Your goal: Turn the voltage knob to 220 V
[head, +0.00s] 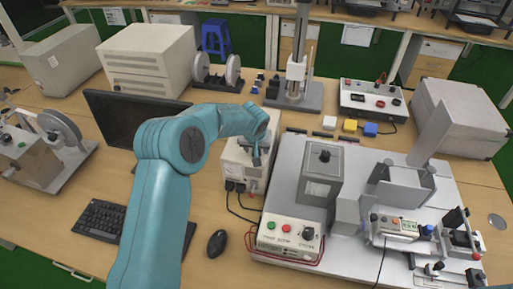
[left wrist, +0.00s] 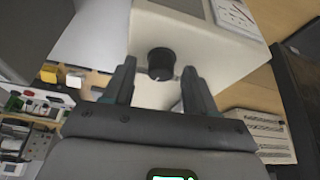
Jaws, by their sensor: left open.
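A black round knob (left wrist: 161,64) sits on the front face of a cream box (left wrist: 205,60) in the left wrist view. Its marking and any voltage scale are too small to read. The box also shows in the head view (head: 232,158), partly behind my left arm, with the knob hidden there. My left gripper (head: 257,156) is at the front of the box. In the left wrist view its open fingers (left wrist: 159,77) stand on either side of the knob, with visible gaps. My right gripper is not in view.
A grey test platform (head: 285,172) stands right of the box, with a control panel (head: 290,238) at its front. A dark monitor (head: 125,115) stands to the left. A keyboard (head: 98,221) and a mouse (head: 217,243) lie in front. Cables hang below the box.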

